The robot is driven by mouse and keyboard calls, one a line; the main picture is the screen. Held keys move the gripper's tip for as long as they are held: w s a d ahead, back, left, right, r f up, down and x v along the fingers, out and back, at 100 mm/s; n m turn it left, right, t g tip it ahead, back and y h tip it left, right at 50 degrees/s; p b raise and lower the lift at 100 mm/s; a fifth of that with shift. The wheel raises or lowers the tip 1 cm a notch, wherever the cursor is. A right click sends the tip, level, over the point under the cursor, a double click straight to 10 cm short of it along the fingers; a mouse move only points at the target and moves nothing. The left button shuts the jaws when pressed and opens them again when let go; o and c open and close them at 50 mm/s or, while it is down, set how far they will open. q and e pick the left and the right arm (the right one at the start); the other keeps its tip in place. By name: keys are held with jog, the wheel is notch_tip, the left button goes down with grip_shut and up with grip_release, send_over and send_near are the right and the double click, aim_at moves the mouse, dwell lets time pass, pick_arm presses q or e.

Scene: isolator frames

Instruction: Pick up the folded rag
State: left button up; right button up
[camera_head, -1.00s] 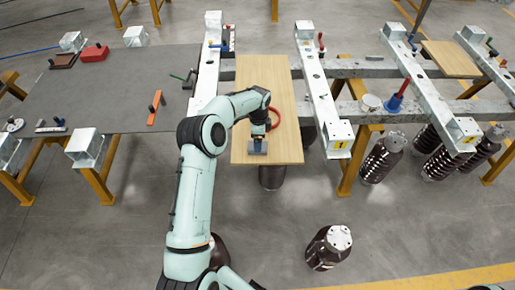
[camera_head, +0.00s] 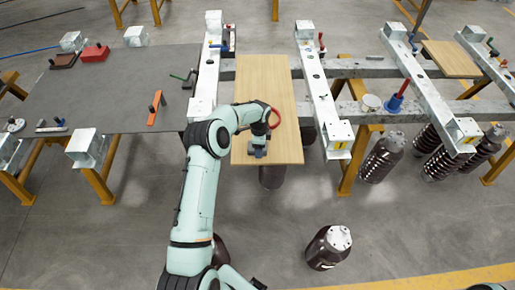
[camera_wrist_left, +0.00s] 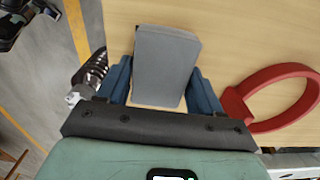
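The folded rag (camera_head: 257,153) is a small grey block-like pad on the near part of the light wooden board (camera_head: 265,90). In the left wrist view the rag (camera_wrist_left: 165,62) lies slightly askew between the two blue fingers of my left gripper (camera_wrist_left: 163,85). The fingers stand apart on either side of it, close to its edges, and I see no clear grip. In the head view my left gripper (camera_head: 258,146) is right over the rag and partly hides it. My right gripper is not in view.
A red ring (camera_head: 273,117) lies on the board just right of the gripper; it also shows in the wrist view (camera_wrist_left: 285,95). White metal beams (camera_head: 318,90) flank the board. A dark grey table (camera_head: 110,85) with several tools stands left.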

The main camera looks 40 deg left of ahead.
pick_arm(q)
jog(key=shift+r, duration=0.15)
notch_tip(320, 180, up, 20)
jog(key=p, duration=0.1)
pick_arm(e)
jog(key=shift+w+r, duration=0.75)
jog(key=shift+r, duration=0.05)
